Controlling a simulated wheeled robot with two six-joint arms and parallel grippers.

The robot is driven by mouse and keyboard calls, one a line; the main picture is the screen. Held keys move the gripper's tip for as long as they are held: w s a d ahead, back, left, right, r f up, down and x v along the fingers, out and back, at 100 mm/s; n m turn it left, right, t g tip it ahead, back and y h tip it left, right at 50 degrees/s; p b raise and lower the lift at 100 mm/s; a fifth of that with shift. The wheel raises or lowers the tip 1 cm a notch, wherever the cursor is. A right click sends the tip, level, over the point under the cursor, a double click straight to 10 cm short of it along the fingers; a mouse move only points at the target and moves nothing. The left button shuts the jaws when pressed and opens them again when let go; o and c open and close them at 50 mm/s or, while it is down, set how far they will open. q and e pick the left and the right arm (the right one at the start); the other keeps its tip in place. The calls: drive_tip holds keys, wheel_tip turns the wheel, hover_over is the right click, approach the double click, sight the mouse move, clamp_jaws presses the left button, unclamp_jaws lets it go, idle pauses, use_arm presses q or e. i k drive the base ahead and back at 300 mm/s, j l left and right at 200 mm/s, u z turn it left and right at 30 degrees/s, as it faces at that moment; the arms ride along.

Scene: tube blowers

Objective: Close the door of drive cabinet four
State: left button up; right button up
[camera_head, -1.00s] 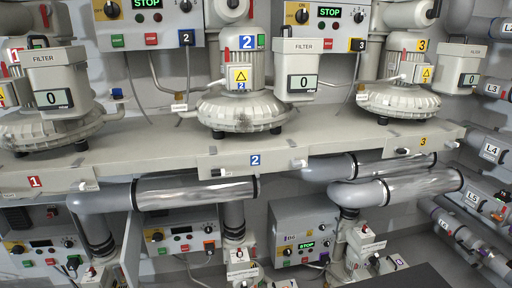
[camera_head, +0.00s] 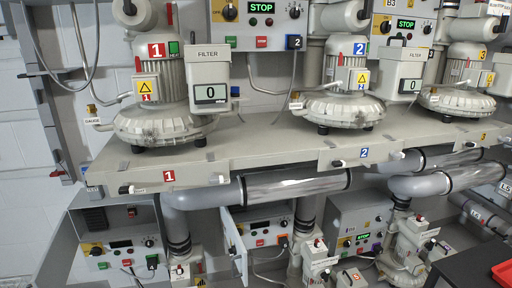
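No number four can be read on any cabinet, so I cannot tell which is drive cabinet four. Below the bench, a lower left cabinet (camera_head: 122,243) stands with its front open; a grey panel (camera_head: 58,248) slants out at its left, seemingly its door. A middle lower cabinet (camera_head: 265,226) is also open, with a narrow door (camera_head: 234,245) standing out nearly edge-on at its left. The right lower cabinet (camera_head: 360,222) looks shut, with a green STOP display on its face. Neither gripper is in view.
Several blowers (camera_head: 160,100) stand on a long grey bench (camera_head: 270,145) above the cabinets. Thick pipes (camera_head: 295,184) run under its front edge and drop between the cabinets. A dark surface (camera_head: 465,268) with a red tray (camera_head: 504,272) is at the lower right. A pale block wall is at far left.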

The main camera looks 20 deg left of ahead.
sight(53, 270)
drive_tip(key=k+j+u, duration=0.1)
drive_tip(key=j, duration=0.35)
drive_tip(key=k+j, duration=0.25)
drive_tip(key=j, duration=0.15)
drive_tip(key=k+j+u, duration=0.15)
drive_tip(key=j, duration=0.3)
drive_tip(key=k+j, duration=0.15)
drive_tip(key=j, duration=0.3)
drive_tip(key=k+j+u, duration=0.15)
drive_tip(key=j, duration=0.3)
drive_tip(key=k+j, duration=0.15)
drive_tip(key=j, duration=0.35)
drive_tip(key=k+j+u, duration=0.15)
drive_tip(key=j, duration=0.8)
drive_tip(key=k+u, duration=0.05)
